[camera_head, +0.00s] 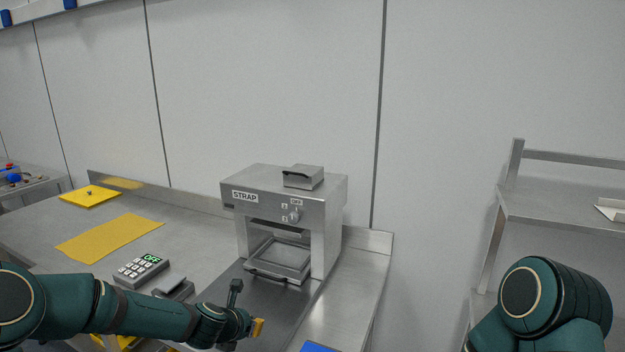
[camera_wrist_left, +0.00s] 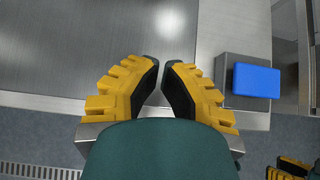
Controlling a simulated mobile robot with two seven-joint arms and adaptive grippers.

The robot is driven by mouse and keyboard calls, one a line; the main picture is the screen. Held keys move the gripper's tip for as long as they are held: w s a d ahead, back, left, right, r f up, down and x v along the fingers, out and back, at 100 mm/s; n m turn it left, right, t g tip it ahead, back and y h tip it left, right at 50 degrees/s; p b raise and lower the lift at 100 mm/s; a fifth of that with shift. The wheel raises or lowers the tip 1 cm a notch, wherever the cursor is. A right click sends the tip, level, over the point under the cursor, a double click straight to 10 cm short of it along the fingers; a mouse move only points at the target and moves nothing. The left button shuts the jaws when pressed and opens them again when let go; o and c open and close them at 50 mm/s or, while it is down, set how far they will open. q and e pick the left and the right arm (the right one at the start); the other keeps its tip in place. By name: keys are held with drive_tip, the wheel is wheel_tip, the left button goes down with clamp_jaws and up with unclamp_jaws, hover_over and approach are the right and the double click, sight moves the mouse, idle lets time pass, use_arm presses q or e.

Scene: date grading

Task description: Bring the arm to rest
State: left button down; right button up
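My left arm (camera_head: 150,308) reaches in from the left, low over the front of the steel bench. My left gripper (camera_wrist_left: 160,62) has yellow fingers with dark pads. Yellow fingers, apparently of my right gripper (camera_wrist_left: 290,170), are cut off at the left wrist view's corner.
A keypad box (camera_head: 141,270) reading OFF and a yellow mat (camera_head: 110,238) lie on the bench (camera_head: 200,262). A blue pad (camera_wrist_left: 256,80) sits on a metal block near the bench edge. A steel shelf (camera_head: 560,190) stands at right, with a gap between it and the bench.

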use_arm(q)
drive_tip(key=s+d+f+m+g, duration=0.1)
drive_tip(key=s+f+m, duration=0.4)
drive_tip(key=s+m, duration=0.5)
drive_tip(key=s+d+f+m+g, duration=0.2)
drive_tip(key=s+f+m, duration=0.4)
drive_tip(key=s+m, duration=0.3)
drive_tip(key=s+d+f+m+g, duration=0.1)
drive_tip(key=s+f+m+g, duration=0.2)
drive_tip(key=s+f+m, duration=0.3)
drive_tip(key=s+m, duration=0.4)
drive_tip(key=shift+s+d+m+g+b, duration=0.25)
drive_tip(key=shift+s+m+g+b, duration=0.05)
drive_tip(key=shift+s, duration=0.1)
